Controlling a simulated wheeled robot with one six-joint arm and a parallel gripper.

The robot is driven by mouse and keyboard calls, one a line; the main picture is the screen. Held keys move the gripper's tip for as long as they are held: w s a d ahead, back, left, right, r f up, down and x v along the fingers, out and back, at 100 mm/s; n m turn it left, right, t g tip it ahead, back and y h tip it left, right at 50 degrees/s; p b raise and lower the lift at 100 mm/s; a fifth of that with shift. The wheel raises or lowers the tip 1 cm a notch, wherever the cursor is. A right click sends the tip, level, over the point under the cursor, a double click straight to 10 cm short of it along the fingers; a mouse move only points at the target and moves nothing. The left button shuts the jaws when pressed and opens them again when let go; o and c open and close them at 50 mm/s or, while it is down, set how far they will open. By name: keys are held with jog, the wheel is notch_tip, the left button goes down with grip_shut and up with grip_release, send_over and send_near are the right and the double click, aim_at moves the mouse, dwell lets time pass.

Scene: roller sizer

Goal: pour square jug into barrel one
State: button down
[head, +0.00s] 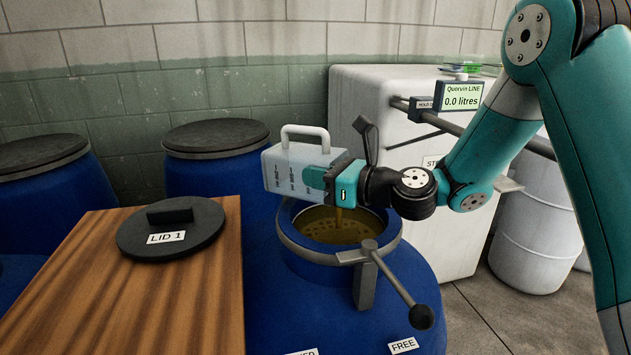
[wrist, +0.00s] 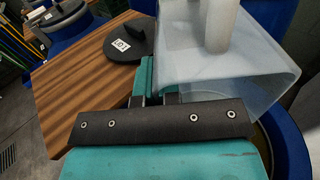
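The translucent square jug (head: 295,172) with a handle on top is held in the air over the open mouth of a blue barrel (head: 270,320). My gripper (head: 318,178) is shut on the jug's right side in the head view. The jug looks slightly tilted. A thin brown stream shows below the gripper, down to the brown contents (head: 340,228) of the barrel. In the wrist view the jug (wrist: 272,70) fills the upper right, beside a teal finger of my gripper (wrist: 155,85). The jug's spout and its liquid level are hidden.
LID 1 (head: 170,232) lies on a wooden table (head: 110,310) left of the barrel. A clamp lever with a black knob (head: 421,316) stands at the barrel's front rim. A display (head: 461,97) reads 0.0 litres. Two lidded blue barrels (head: 215,172) stand behind.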

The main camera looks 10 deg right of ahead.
jog(key=shift+s+d+f+t+y+b, duration=0.15)
jog(key=shift+s+d+t+y+b, duration=0.45)
jog(key=shift+b, duration=2.8)
jog(key=shift+s+d+f+t+y+b, duration=0.15)
jog(key=shift+t+y+b, duration=0.7)
jog(key=shift+b, duration=4.4)
jog(key=shift+d+b, duration=0.1)
jog(key=shift+b, duration=0.65)
jog(key=shift+r, duration=0.3)
